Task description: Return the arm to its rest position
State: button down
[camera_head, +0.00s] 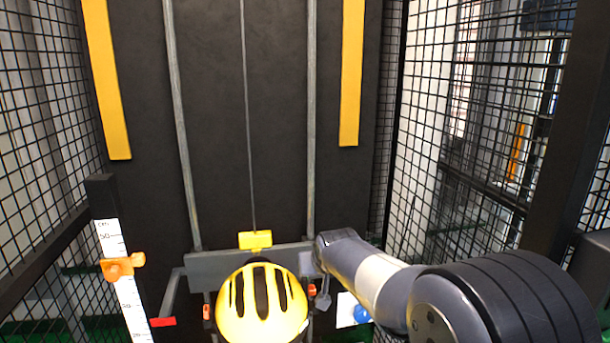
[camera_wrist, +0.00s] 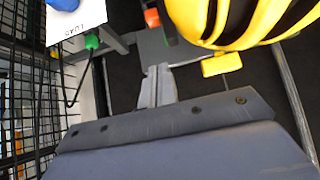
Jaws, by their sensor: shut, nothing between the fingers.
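My arm (camera_head: 375,275) reaches from the lower right of the head view towards the drop carriage, its far end beside the carriage's right side. In the wrist view my gripper (camera_wrist: 156,72) is shut, its narrow grey fingers together and empty. A yellow helmet (camera_head: 262,303) with dark slots sits at the carriage's front; it also shows at the top of the wrist view (camera_wrist: 225,22). The grey carriage crossbar (camera_head: 215,265) lies behind the helmet. The fingers appear close to the carriage in the wrist view; I cannot tell whether they touch it.
Two vertical rails (camera_head: 311,120) and a cable rise behind the carriage, with a yellow block (camera_head: 255,240) on the cable. A scale post (camera_head: 130,300) with an orange slider (camera_head: 122,266) stands left. Mesh cage walls (camera_head: 425,140) close both sides. A white card (camera_wrist: 78,20) hangs near the gripper.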

jog(key=w+f+b, duration=0.1)
jog(key=w+f, duration=0.3)
jog(key=f, duration=0.4)
jog(key=shift+a, duration=0.4)
